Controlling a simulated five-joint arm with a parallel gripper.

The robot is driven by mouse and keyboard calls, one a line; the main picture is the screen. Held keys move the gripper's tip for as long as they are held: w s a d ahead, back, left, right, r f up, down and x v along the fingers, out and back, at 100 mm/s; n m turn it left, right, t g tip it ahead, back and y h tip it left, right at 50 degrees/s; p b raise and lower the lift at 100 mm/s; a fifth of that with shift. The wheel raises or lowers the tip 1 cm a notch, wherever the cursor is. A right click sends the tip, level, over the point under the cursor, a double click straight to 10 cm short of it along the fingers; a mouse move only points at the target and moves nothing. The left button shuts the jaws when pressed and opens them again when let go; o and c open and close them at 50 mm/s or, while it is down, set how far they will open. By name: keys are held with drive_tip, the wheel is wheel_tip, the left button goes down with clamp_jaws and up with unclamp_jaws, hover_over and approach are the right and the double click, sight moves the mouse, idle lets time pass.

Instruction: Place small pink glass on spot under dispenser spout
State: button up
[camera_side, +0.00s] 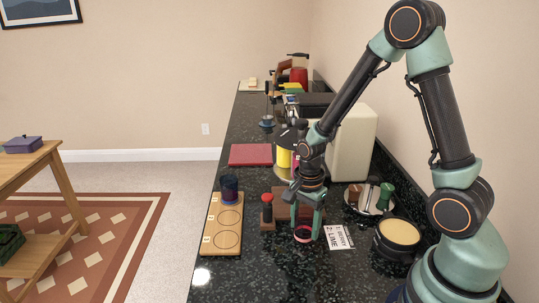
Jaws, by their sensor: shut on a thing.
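My gripper (312,222) points down over the dark counter, in front of a brown wooden block. It is shut on the small pink glass (303,239), whose pink rim shows beside the green finger. The other finger is mostly hidden, and I cannot tell whether the glass touches the counter. A cream-coloured machine (356,143) stands behind my arm; I cannot tell whether it is the dispenser. No spout or spot under one shows clearly.
A wooden board (211,238) with marked circles lies left, a dark blue glass (229,187) on its far end. A red-topped item (267,211) stands between board and gripper. The front counter is clear.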

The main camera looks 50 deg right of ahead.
drive_tip(key=shift+w+d, duration=0.6)
drive_tip(key=shift+d, duration=0.05)
drive_tip(key=shift+w+d+f, duration=0.15)
drive_tip(key=shift+f, duration=0.45)
drive_tip(key=o, duration=1.5)
drive_tip(key=shift+f, duration=0.15)
drive_tip(key=shift+c, duration=0.2)
